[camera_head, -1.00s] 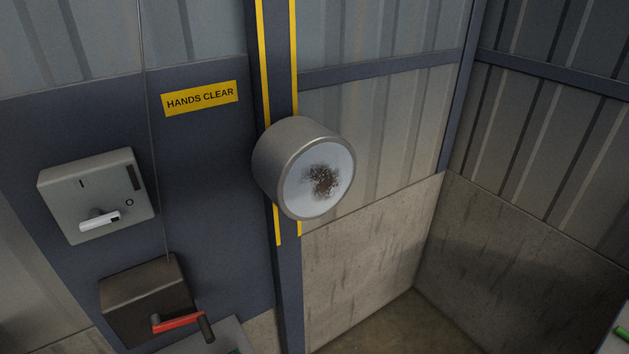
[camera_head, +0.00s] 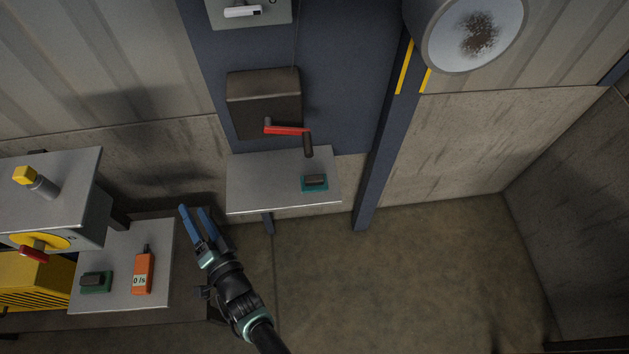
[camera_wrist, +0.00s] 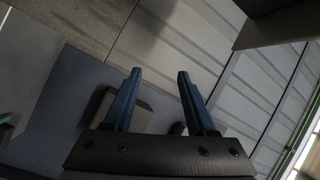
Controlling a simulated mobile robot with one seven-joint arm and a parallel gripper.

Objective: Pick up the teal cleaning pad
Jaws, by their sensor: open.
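The teal cleaning pad (camera_head: 315,184) has a dark grip on top. It lies on a small grey shelf (camera_head: 262,188) below the dark crank box, near the shelf's right side. My gripper (camera_head: 192,210) is to the left of the shelf in the head view, apart from the pad. Its two blue fingers are spread and nothing is between them. The fingers also show in the wrist view (camera_wrist: 157,74), pointing toward the wall panels. I cannot clearly make out the pad in the wrist view.
A dark box (camera_head: 264,102) with a red crank (camera_head: 287,130) juts out just above the shelf. At left, another grey shelf (camera_head: 120,290) holds a green pad (camera_head: 96,281) and an orange device (camera_head: 144,272). A round lamp-like housing (camera_head: 472,35) is at upper right. The floor at right is clear.

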